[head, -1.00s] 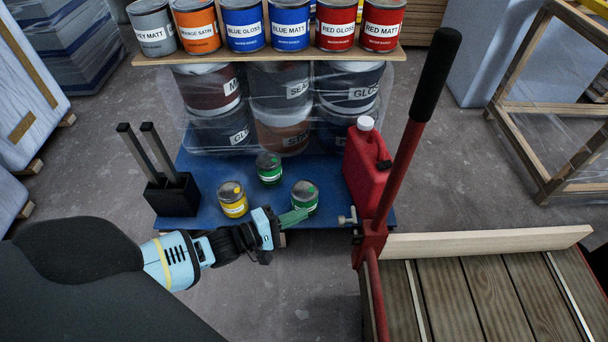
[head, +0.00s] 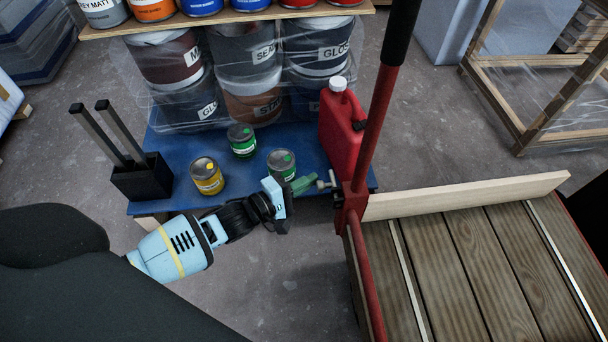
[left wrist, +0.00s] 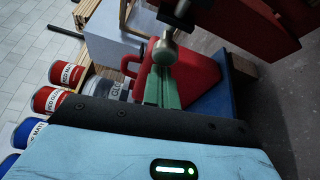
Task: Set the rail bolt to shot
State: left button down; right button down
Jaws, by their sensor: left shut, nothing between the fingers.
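The rail bolt (head: 328,181) is a small metal pin with a knob, sticking out to the left of the red bracket (head: 351,202) at the foot of the red post. In the left wrist view, its round knob (left wrist: 165,51) is right at the tips of the green fingers. My left gripper (head: 309,183) is shut and empty, its fingertips at the knob's left end. It also shows in the left wrist view (left wrist: 163,84). I cannot tell whether the tips touch the knob. How far the bolt sits inside the bracket is hidden. My right gripper is not in view.
A red canister (head: 341,128) stands just behind the bolt on the blue platform (head: 178,145). Small green and yellow cans (head: 207,176) stand left of it. A plank-topped cart (head: 470,260) with a pale batten (head: 460,197) lies to the right.

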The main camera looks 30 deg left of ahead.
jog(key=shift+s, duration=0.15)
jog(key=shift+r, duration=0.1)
